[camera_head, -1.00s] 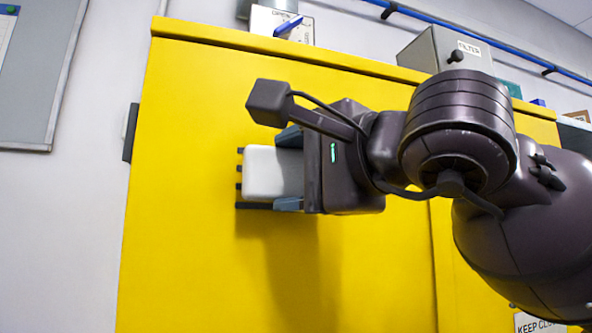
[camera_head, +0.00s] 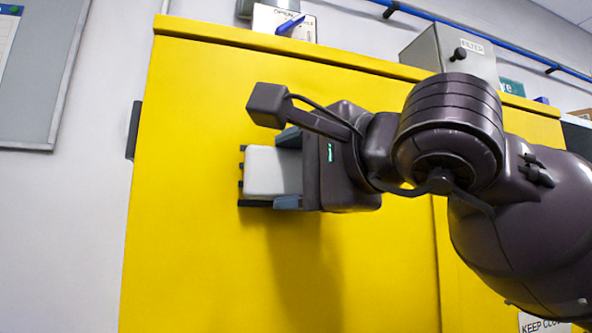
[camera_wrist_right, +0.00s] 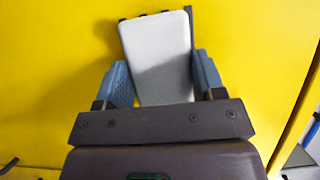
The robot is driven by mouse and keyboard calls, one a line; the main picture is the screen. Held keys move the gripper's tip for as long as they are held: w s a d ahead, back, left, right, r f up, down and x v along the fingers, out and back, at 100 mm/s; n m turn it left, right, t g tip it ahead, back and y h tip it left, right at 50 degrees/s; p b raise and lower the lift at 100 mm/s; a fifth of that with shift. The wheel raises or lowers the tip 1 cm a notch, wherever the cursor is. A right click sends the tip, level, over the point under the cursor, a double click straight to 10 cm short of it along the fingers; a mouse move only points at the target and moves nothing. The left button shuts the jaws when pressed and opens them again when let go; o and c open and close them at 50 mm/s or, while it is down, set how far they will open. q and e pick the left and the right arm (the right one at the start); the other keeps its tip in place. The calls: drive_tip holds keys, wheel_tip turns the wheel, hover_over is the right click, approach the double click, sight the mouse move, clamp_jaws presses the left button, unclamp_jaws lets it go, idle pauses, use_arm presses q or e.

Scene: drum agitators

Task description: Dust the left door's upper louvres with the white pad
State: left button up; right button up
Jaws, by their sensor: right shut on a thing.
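The white pad (camera_head: 272,172) is a pale rounded block between the fingers of my right gripper (camera_head: 273,172). In the right wrist view, the pad (camera_wrist_right: 158,58) sticks out past the blue-grey fingers of the gripper (camera_wrist_right: 160,78), which is shut on it. The pad is at the yellow left door (camera_head: 200,250) of the cabinet. Short dark ends of the louvres (camera_head: 241,166) show just left of the pad; the pad and gripper hide the rest. I cannot tell whether the pad touches the louvres. My left gripper is in neither view.
On the cabinet top are a white card with a blue object (camera_head: 290,25) and a grey filter box (camera_head: 450,52). A dark fitting (camera_head: 133,130) is at the door's left edge. A grey board (camera_head: 40,75) hangs on the wall. The door below the gripper is clear.

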drive_tip(key=shift+w+a, duration=0.15)
drive_tip(key=shift+w, duration=0.3)
idle(0.3)
drive_tip(key=shift+w+d, duration=0.1)
drive_tip(key=shift+d, duration=0.1)
drive_tip(key=w+d+b, duration=0.1)
drive_tip(key=w+d, duration=0.2)
drive_tip(key=d, duration=0.7)
drive_tip(key=shift+w+d+b, duration=0.25)
drive_tip(key=shift+d+b, duration=0.1)
idle(0.6)
drive_tip(key=shift+s+a, duration=0.1)
